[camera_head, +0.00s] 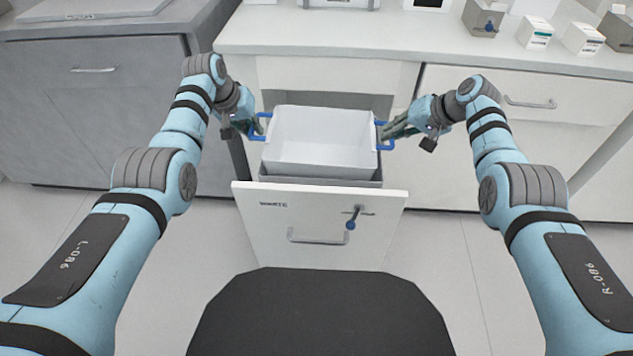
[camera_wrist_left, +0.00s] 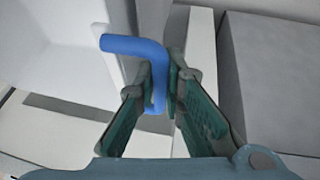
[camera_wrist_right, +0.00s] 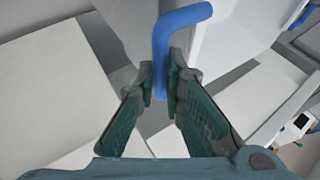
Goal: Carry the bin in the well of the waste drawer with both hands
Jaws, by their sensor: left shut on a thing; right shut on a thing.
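The white bin (camera_head: 318,158) is a rectangular open box with a blue handle on each side. It is over the open waste drawer (camera_head: 322,228), whose front is marked "WASTE". Its upper part stands above the drawer; whether its base touches the well is hidden. My left gripper (camera_head: 256,128) is shut on the left blue handle, also seen in the left wrist view (camera_wrist_left: 148,62). My right gripper (camera_head: 386,134) is shut on the right blue handle, also seen in the right wrist view (camera_wrist_right: 168,45). The bin looks about level and appears empty.
The drawer front has a bar handle (camera_head: 318,238) and a blue-knobbed latch (camera_head: 351,224). A white counter (camera_head: 400,40) runs behind, with small boxes (camera_head: 536,33) at the back right. A grey cabinet (camera_head: 95,110) stands at left. The floor beside the drawer is clear.

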